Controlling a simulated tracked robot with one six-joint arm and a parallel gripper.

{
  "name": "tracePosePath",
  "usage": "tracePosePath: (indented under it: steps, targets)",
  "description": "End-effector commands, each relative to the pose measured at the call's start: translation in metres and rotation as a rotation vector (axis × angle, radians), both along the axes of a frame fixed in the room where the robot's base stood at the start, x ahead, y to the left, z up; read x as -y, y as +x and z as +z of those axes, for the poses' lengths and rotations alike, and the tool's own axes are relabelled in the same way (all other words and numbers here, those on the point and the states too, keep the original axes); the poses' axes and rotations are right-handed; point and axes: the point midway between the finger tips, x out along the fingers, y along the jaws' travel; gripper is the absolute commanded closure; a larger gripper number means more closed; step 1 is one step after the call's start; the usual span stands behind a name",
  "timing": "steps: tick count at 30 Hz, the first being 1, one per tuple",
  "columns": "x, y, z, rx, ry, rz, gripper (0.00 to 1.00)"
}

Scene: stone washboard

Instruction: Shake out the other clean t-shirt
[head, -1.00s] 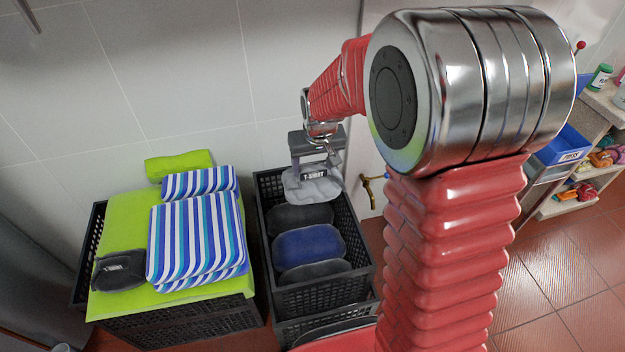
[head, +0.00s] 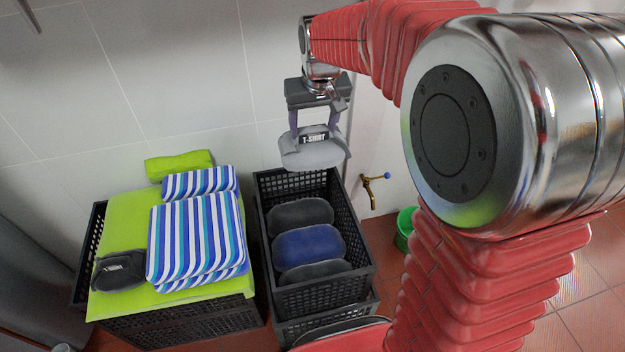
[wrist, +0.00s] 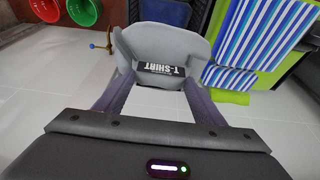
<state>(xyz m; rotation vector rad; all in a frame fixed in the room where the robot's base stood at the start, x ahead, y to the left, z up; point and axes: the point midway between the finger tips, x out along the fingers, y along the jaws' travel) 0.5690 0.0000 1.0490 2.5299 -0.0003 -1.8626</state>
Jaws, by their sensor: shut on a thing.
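A light grey t-shirt bundle (head: 313,155) with a black "T-SHIRT" label hangs in my gripper (head: 315,137), above the back end of the black crate. My gripper is shut on it. In the wrist view the grey t-shirt (wrist: 165,48) sits between the two purple-grey fingers of my gripper (wrist: 160,72), label facing the camera. A dark t-shirt bundle (head: 119,270) with a "T-SHIRT" label lies on the green cloth at the left.
The black crate (head: 319,297) holds several dark and blue bundles. Blue-striped folded cloths (head: 197,240) and a green roll (head: 179,165) lie on the green cloth (head: 120,225) over another crate. A brass tap (head: 370,190) and a green bucket (head: 405,229) are at the right.

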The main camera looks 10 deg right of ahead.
Motion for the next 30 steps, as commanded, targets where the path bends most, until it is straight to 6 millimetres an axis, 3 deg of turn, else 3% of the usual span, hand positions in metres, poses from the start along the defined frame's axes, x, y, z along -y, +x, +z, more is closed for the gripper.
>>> tracePosePath:
  steps: [1, 8, 12, 20, 30]
  targets:
    - [0.0, 0.001, 0.016, 0.005, 0.0, 0.0, 0.76]
    - [0.0, 0.001, 0.067, 0.003, 0.0, 0.0, 0.76]
    - [0.0, 0.0, 0.065, -0.002, 0.0, 0.0, 0.76]
    - [0.0, -0.002, 0.0, -0.008, 0.0, 0.0, 0.76]
    - [0.0, -0.001, -0.108, -0.007, 0.0, 0.0, 0.76]
